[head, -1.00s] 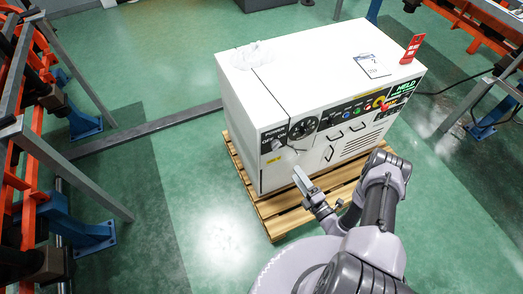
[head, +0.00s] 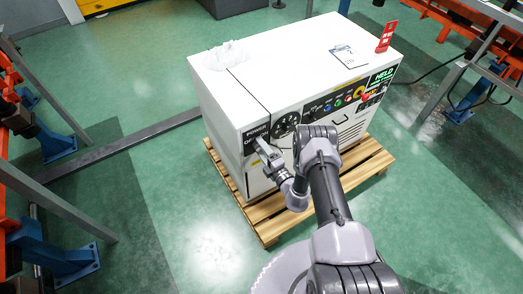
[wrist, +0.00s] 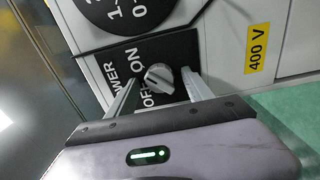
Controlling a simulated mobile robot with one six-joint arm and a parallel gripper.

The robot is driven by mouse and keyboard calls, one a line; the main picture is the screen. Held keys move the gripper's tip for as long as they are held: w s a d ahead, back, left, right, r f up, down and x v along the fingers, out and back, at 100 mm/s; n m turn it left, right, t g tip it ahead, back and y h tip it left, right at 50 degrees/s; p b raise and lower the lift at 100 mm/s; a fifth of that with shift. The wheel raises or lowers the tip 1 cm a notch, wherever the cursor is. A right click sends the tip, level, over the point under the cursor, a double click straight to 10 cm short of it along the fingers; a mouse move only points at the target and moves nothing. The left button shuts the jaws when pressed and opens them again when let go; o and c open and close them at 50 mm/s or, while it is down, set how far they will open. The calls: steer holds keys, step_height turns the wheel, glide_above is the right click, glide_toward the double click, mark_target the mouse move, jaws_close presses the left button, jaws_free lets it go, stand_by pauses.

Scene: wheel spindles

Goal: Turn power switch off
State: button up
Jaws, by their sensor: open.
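The power switch is a small grey knob (wrist: 160,78) on a black panel (wrist: 183,50) lettered POWER, ON and OFF, seen in the wrist view. Its pointing direction is hard to tell. My gripper (wrist: 159,80) is open, with one finger on each side of the knob. Whether the fingers touch it I cannot tell. In the head view my gripper (head: 262,146) is at the left end of the white machine's front (head: 253,180), and it hides the knob there. The POWER label (head: 257,133) shows just above it.
The machine stands on a wooden pallet (head: 262,223). A large black dial (wrist: 115,8) is beside the switch panel, and a yellow 400 V label (wrist: 257,48) is on the other side. Orange and blue frames (head: 55,140) stand at the left. Green floor is clear in front.

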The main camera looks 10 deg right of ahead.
jaws_close()
steer(key=shift+n, duration=0.3)
steer(key=n+b, duration=0.2)
steer(key=n, duration=1.5)
steer(key=shift+n, duration=0.3)
stand_by(0.4)
